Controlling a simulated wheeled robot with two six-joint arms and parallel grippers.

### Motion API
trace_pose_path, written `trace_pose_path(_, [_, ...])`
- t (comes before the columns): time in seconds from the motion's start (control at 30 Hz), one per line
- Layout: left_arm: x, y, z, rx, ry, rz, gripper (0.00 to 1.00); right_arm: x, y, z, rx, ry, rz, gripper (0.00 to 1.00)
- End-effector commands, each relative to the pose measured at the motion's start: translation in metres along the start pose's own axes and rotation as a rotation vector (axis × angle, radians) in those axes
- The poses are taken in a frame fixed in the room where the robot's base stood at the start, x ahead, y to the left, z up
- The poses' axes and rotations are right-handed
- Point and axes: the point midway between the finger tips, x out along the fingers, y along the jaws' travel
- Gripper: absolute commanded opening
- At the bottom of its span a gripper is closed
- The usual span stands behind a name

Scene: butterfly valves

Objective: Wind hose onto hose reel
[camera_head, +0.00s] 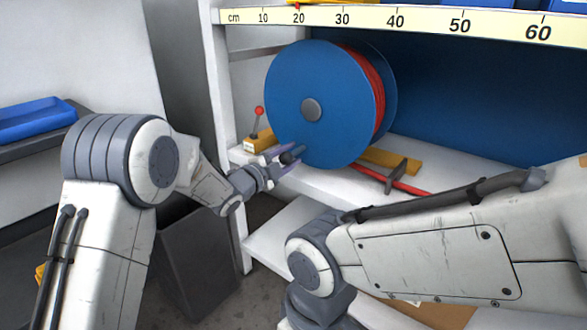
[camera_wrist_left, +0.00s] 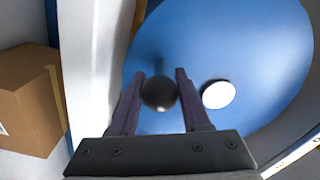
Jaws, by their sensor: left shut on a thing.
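The hose reel (camera_head: 310,75) has blue discs and a grey hub, and stands on a white shelf. Red hose (camera_head: 364,88) is wound between its discs, and a red length (camera_head: 405,186) runs out along the shelf to the right. My left gripper (camera_head: 289,157) is at the lower left of the front disc, shut on the dark crank knob (camera_head: 292,154). In the left wrist view the round black knob (camera_wrist_left: 159,93) sits between the two fingers, with the blue disc (camera_wrist_left: 225,45) and pale hub (camera_wrist_left: 218,95) behind. My right gripper is out of view; only its arm shows.
A lever with a red ball (camera_head: 259,111) stands left of the reel. A dark bracket (camera_head: 396,175) stands by the hose. A centimetre scale (camera_head: 395,20) runs along the upper shelf edge. A dark bin (camera_head: 195,262) is below, and a cardboard box (camera_wrist_left: 30,95) shows in the wrist view.

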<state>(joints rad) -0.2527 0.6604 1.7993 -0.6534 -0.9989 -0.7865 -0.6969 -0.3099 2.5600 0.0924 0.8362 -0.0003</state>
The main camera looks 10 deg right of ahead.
Motion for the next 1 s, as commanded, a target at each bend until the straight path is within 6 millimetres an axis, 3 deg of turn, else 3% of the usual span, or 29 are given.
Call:
trace_pose_path(0.4, [-0.001,-0.03,0.036,0.4,-0.005,-0.001,0.0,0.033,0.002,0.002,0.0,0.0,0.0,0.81])
trace_pose_path(1.0, [-0.001,-0.094,0.054,0.971,-0.005,0.0,0.0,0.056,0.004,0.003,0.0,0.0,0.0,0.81])
